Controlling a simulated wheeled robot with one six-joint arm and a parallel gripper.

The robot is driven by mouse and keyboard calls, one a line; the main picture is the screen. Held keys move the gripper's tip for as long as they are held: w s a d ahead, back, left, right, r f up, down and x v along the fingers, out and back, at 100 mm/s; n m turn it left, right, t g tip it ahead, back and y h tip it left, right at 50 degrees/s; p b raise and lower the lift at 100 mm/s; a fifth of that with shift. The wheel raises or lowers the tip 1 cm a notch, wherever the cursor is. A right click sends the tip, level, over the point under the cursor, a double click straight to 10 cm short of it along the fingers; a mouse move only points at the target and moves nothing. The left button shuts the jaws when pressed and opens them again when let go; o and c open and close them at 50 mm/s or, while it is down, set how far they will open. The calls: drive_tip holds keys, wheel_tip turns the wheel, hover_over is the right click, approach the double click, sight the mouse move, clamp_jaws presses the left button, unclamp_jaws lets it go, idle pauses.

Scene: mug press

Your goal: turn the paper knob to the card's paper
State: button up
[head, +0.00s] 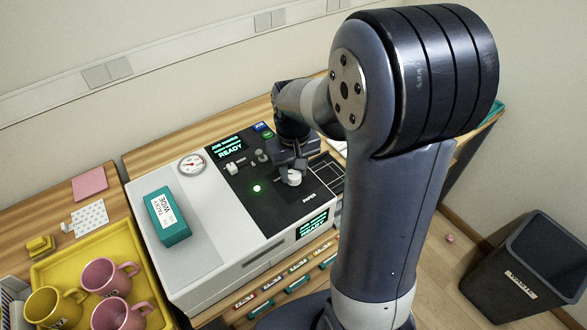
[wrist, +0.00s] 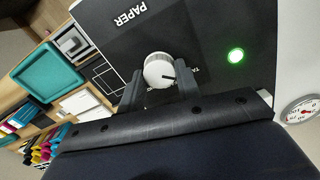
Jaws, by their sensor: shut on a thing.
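The paper knob (wrist: 158,71) is a round white dial with a dark pointer line, on the black panel beside the word PAPER in the wrist view. In the head view the knob (head: 293,178) shows just below my gripper. My gripper (wrist: 159,88) has its two dark fingers on either side of the knob, shut on it. The pointer line points toward the right in the wrist view. Most of the lettering around the knob is hidden by the fingers; only a few letters show. I cannot make out a card with a paper name.
The press (head: 190,258) carries a teal box (head: 168,217), a round gauge (head: 192,164) and a lit green light (head: 257,188). Screens read READY. A yellow tray (head: 70,257) with mugs stands at left. A dark bin (head: 528,268) stands on the floor at right.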

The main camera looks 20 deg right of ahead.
sight(294, 174)
drive_tip(key=o, duration=1)
wheel_tip(294, 174, up, 11)
drive_tip(key=shift+f, duration=0.1)
wheel_tip(294, 174, down, 11)
drive_tip(key=shift+r, duration=0.1)
idle(0.5)
drive_tip(key=shift+m, duration=0.3)
